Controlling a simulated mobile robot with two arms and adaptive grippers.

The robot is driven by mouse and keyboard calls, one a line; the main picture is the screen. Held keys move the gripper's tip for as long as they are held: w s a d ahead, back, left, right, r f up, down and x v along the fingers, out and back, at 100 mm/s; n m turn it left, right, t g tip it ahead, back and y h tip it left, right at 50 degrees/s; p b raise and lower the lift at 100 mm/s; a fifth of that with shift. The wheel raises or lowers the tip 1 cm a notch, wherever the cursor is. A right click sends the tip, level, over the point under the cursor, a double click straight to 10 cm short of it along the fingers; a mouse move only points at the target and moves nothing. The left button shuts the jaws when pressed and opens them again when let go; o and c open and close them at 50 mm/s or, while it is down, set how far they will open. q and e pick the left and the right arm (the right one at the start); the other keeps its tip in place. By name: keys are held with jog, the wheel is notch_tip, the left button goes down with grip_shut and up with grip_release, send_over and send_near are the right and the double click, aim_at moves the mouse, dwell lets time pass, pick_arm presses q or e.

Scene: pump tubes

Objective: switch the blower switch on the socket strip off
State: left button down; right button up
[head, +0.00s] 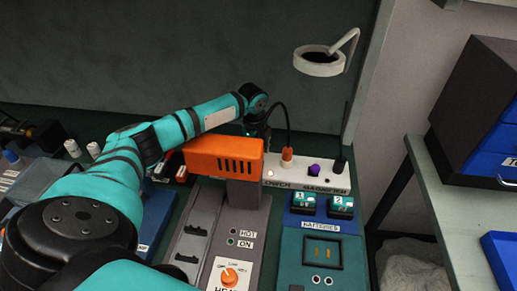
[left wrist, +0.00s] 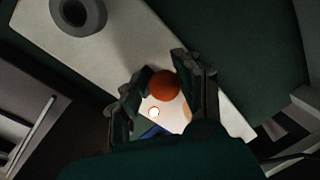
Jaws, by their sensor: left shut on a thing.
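The white socket strip (head: 305,178) lies behind the panels in the head view, with its left part hidden by an orange housing. It also fills the middle of the left wrist view (left wrist: 70,55). There, my left gripper (left wrist: 160,80) has one finger on each side of a round orange knob (left wrist: 164,85), which looks like the blower switch, and is shut on it. A small lamp (left wrist: 154,112) glows beside the knob; a lit lamp also shows on the strip in the head view (head: 269,173). In the head view, the fingertips are hidden behind the orange housing. My right gripper is not in view.
The orange housing (head: 222,154) stands in front of the strip. An orange plug (head: 287,156), a purple knob (head: 313,170) and a black plug (head: 340,164) sit on the strip. A ring magnifier (head: 318,66) hangs above. The batteries panel (head: 311,232) lies in front.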

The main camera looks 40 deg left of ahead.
pick_arm(q)
jog(key=t+p, duration=0.1)
jog(key=r+y+p, duration=0.1)
jog(key=p, duration=0.1)
jog(key=shift+s+d+r+t, duration=0.1)
jog(key=shift+s+d+t, duration=0.15)
jog(key=shift+t, duration=0.15)
jog(key=shift+t+p, duration=0.3)
jog(key=shift+t, duration=0.1)
jog(key=c, duration=1.3)
grip_release()
jog(key=o, duration=0.3)
jog(key=shift+w+d+f, duration=0.1)
jog(key=shift+f, duration=0.1)
jog(key=v, duration=1.2)
jog(key=shift+d, duration=0.2)
